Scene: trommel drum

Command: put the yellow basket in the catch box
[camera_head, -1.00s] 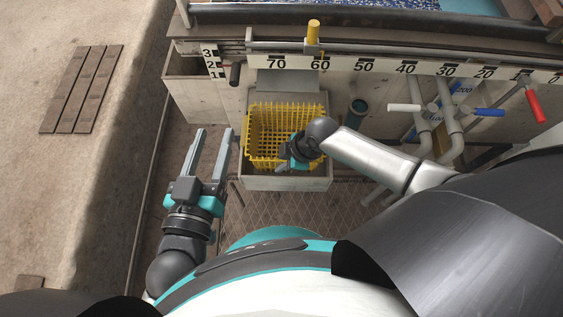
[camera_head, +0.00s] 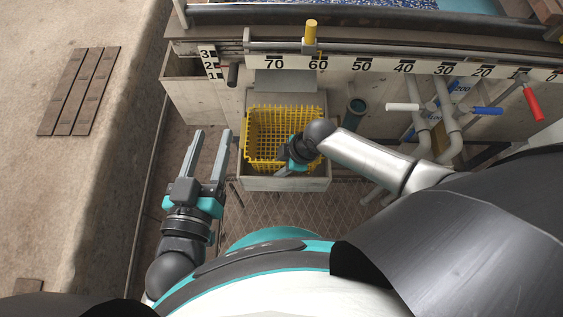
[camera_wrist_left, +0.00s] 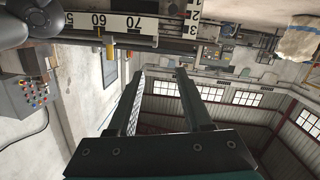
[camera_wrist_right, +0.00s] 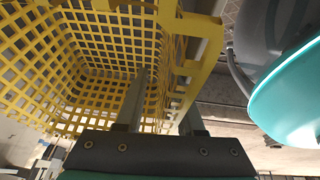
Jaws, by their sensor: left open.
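The yellow basket (camera_head: 262,137), an open grid, is upright over and partly within the pale catch box (camera_head: 285,184) in the head view. I cannot tell whether it rests on the box floor. My right gripper (camera_head: 285,164) is at the basket's front right side. In the right wrist view, its fingers (camera_wrist_right: 165,100) straddle the yellow rim and handle of the basket (camera_wrist_right: 85,70), one inside and one outside, and appear shut on it. My left gripper (camera_head: 210,155) is open and empty, left of the box; it also shows in the left wrist view (camera_wrist_left: 155,85).
A numbered scale rail (camera_head: 385,67) with a yellow post (camera_head: 310,36) runs behind the box. Pipes with a red handle (camera_head: 533,104) and a blue handle (camera_head: 488,111) are at the right.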

